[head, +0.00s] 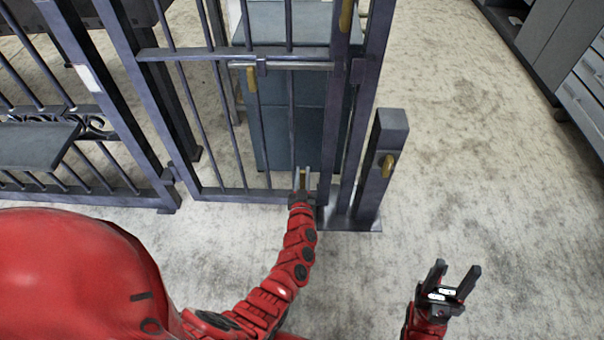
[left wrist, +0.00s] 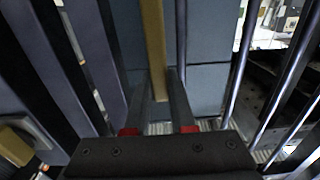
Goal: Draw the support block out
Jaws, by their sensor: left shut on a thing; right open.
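My left gripper (head: 302,178) is at the foot of the barred gate (head: 225,195), near its right end. In the left wrist view, the bar (left wrist: 154,45) runs up from between the fingers of my left gripper (left wrist: 160,105). A blue-grey block (head: 270,130) stands behind the gate bars; its panels fill the middle of the left wrist view (left wrist: 205,60). I cannot tell whether the bar is fixed to this block. My right gripper (head: 455,275) is open and empty over the floor.
A short post (head: 380,165) with a brass-coloured fitting stands right of the gate on a floor plate (head: 345,220). A sliding bolt (head: 285,65) crosses the gate. Fence panels and a grey bench (head: 38,148) are at left. Grey cabinets (head: 560,45) stand at right. The floor between is clear.

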